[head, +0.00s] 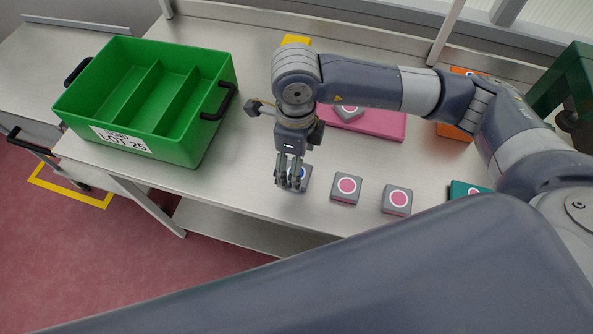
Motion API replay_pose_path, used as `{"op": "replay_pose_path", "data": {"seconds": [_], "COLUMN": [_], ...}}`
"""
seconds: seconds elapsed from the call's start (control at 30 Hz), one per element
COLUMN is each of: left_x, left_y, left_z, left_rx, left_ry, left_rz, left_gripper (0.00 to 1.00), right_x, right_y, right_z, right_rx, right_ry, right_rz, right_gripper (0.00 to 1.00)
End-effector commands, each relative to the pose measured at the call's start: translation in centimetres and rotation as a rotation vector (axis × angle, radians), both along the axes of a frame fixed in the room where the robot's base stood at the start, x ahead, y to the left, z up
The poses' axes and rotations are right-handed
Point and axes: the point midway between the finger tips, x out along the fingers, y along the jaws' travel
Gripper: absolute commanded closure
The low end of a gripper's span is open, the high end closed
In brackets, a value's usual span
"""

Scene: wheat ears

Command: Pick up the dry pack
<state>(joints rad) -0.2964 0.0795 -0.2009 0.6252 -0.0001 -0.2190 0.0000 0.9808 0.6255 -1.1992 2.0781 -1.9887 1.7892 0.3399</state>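A small grey pack (306,179) with a blue mark lies near the front edge of the table, partly hidden behind my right gripper. My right gripper (290,184) points down right at this pack; whether its fingers are apart or closed on it is not clear. Two similar grey packs with pink, white-ringed discs lie to the right, a nearer one (346,189) and a farther one (397,200). Another grey pack (349,114) sits on a pink mat (384,125) behind the arm. No readable label tells which pack is the dry one. My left gripper is not in view.
A green divided tray (196,142) with black handles and a "LOT 25" label stands at the left, its compartments empty. Yellow (296,40), orange (455,132) and teal (462,188) items lie partly hidden. A dark green machine (570,85) stands at the right.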

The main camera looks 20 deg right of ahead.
Motion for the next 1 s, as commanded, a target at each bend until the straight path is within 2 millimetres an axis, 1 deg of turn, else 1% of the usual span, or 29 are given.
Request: {"op": "replay_pose_path", "data": {"seconds": [0.03, 0.17, 0.2, 0.3, 0.4, 0.6, 0.77, 0.8, 0.83, 1.0], "left_x": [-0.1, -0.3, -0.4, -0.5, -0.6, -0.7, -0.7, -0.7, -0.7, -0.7], "left_y": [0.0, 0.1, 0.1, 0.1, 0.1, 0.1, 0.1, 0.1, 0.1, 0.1], "left_z": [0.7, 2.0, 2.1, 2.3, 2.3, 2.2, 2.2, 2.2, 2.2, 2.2], "left_rx": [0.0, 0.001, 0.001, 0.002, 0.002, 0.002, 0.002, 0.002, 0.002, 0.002], "left_ry": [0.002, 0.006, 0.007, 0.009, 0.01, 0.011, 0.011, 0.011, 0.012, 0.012], "left_rz": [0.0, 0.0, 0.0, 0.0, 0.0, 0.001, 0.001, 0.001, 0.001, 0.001], "left_gripper": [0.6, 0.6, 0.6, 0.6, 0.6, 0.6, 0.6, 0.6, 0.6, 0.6], "right_x": [0.0, 0.4, 0.4, 0.5, 0.5, 0.5, 0.5, 0.5, 0.5, 0.6], "right_y": [-0.1, -0.4, -0.4, -0.3, -0.3, -0.3, -0.3, -0.3, -0.3, -0.3], "right_z": [-0.3, -2.2, -2.9, -4.2, -4.7, -4.8, -4.8, -4.8, -4.8, -4.8], "right_rx": [-0.002, -0.003, -0.003, -0.001, -0.001, -0.001, 0.0, 0.0, 0.0, 0.0], "right_ry": [0.005, 0.007, 0.007, 0.004, 0.002, 0.001, 0.001, 0.001, 0.001, 0.001], "right_rz": [-0.002, -0.003, -0.001, -0.001, 0.0, 0.001, 0.001, 0.001, 0.001, 0.0], "right_gripper": [0.25, 0.25, 0.25, 0.25, 0.25, 0.25, 0.61, 0.7, 0.73, 0.73]}}
